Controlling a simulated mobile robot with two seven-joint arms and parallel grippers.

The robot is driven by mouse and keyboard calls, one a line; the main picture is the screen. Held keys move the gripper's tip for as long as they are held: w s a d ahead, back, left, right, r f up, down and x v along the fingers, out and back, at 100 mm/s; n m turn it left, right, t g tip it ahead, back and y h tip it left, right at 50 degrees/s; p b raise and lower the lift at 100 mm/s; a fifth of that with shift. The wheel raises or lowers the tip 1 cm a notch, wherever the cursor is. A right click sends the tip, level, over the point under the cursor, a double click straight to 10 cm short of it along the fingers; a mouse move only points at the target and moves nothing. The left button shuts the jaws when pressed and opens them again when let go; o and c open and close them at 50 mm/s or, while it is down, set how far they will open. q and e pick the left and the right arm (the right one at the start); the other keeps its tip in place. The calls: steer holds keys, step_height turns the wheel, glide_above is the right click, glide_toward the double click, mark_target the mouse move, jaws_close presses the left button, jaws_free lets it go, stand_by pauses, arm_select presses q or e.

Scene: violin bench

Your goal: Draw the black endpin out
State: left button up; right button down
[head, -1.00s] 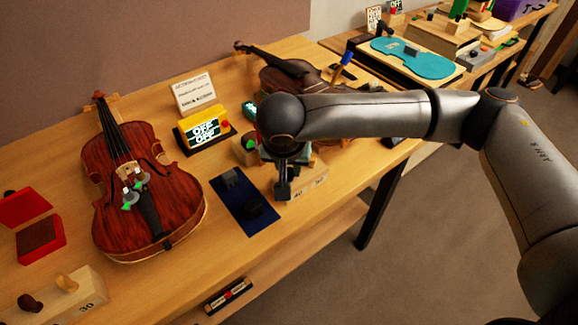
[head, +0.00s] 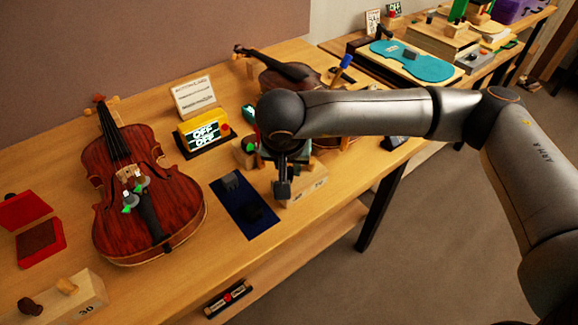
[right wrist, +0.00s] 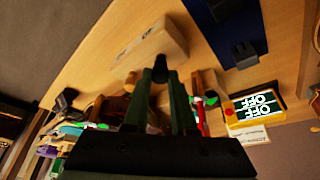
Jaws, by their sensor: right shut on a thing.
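My right gripper (right wrist: 162,76) is shut on a small black piece (right wrist: 160,69) at its fingertips in the right wrist view, which looks like the endpin. In the head view this gripper (head: 283,187) hangs below the dark wrist, beside the wooden block. A dark brown violin (head: 285,78) lies behind my right arm, its lower end largely hidden by the arm. A reddish violin (head: 178,200) lies at the left with a black tailpiece. Whether the black piece still touches an instrument cannot be told. My left gripper is not in view.
A numbered wooden block (head: 308,186) stands just right of the gripper. A yellow sign (head: 190,138) reading OFF and a white card (head: 194,97) stand behind. The bench's front edge is close.

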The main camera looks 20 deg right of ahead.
steer(key=shift+r, duration=0.2)
steer(key=shift+r+p, duration=0.5)
steer(key=shift+r, duration=1)
step_height(320, 180, up, 7)
steer(key=p, duration=0.3)
stand_by(0.3)
